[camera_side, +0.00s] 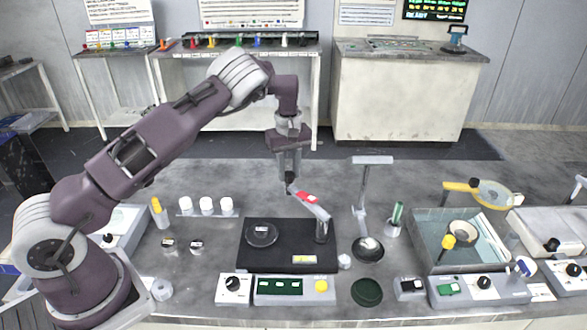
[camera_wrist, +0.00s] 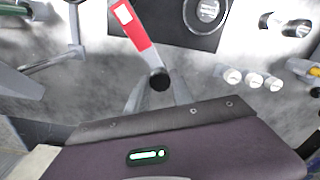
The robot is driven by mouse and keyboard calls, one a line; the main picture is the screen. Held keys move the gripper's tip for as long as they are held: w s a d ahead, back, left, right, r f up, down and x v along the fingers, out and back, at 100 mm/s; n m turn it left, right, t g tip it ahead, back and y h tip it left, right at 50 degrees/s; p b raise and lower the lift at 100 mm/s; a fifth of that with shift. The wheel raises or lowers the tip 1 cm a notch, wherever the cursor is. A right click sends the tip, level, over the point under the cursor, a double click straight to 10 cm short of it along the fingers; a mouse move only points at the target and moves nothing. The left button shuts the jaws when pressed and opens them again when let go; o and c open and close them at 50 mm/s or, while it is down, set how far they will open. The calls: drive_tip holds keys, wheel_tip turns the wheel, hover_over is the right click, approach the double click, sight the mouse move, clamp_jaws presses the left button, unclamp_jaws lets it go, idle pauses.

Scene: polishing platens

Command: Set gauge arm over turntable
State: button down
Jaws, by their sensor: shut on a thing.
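The gauge arm (camera_side: 309,201) is a grey bar with a red patch, carried on a short post (camera_side: 321,232) at the right of a black base plate (camera_side: 283,262). Its free end has a black knob and points back and left, beyond the plate's back edge. The bar also shows in the wrist view (camera_wrist: 135,31). My gripper (camera_side: 290,178) is shut on the black knob (camera_wrist: 158,79), one finger on each side. The turntable (camera_side: 262,235), a dark round disc, lies on the plate's left part; it shows at the top of the wrist view (camera_wrist: 207,10). The bar is not above it.
Several white-capped jars (camera_side: 207,205) stand behind and left of the plate. A lamp-like stand (camera_side: 362,195) and a round dark bowl (camera_side: 368,249) are at right. A control box (camera_side: 293,290) sits in front. The space above the turntable is clear.

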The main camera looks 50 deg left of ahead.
drive_tip(key=s+d+n, duration=0.4)
drive_tip(key=s+n, duration=0.6)
drive_tip(key=s, duration=0.2)
drive_tip(key=shift+n, duration=0.3)
drive_tip(key=shift+s+d, duration=0.15)
drive_tip(key=shift+d, duration=0.05)
drive_tip(key=c, duration=1.1)
unclamp_jaws()
wheel_tip(320, 180, up, 7)
